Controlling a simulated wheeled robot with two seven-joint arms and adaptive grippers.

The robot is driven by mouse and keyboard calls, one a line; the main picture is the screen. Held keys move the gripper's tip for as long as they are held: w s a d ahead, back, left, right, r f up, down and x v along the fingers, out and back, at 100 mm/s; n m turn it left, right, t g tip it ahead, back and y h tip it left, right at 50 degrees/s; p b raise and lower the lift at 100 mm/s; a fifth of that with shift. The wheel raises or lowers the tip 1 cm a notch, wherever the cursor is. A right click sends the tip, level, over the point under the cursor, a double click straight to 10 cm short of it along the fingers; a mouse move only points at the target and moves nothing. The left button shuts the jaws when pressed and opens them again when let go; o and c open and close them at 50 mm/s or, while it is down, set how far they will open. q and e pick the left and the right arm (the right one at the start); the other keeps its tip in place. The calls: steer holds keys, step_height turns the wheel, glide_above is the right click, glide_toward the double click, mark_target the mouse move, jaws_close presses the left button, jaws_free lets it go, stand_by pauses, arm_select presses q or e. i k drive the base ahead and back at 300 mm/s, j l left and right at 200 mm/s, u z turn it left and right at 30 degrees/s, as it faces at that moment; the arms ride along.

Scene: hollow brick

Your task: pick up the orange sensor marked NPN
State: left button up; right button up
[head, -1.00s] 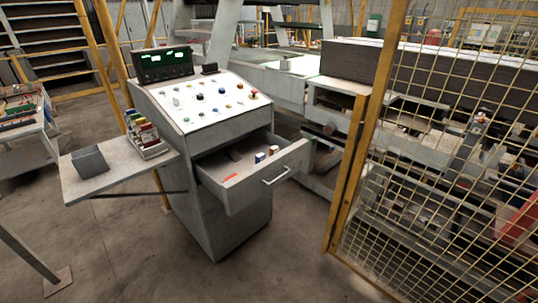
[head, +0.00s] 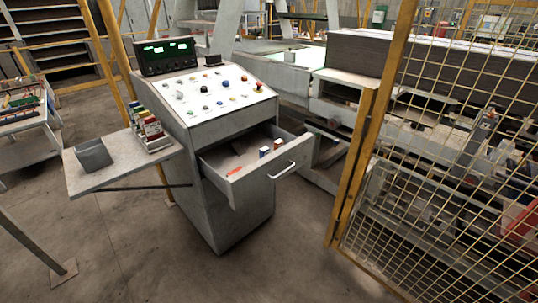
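A small orange item (head: 234,171) lies in the open drawer (head: 262,186) of the grey control console, near the drawer's front left. It is too small to read any marking, so I cannot tell whether it is the sensor marked NPN. A blue and white box (head: 264,152) and a red-brown and white box (head: 278,145) stand in the same drawer, to its right. Part of the drawer's inside is dark under the console. Neither of my grippers is in view.
The console's sloping panel (head: 204,97) with buttons sits above the drawer. A side shelf (head: 112,172) at left holds a grey bin (head: 93,155) and a rack of colourful boxes (head: 147,129). A yellow mesh fence (head: 440,150) stands at right. The floor in front is clear.

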mark_target(279, 143)
steer(key=l+u, duration=0.25)
steer(key=l, duration=0.4)
steer(key=l+u, duration=0.25)
steer(key=l, duration=0.6)
steer(key=i, duration=0.7)
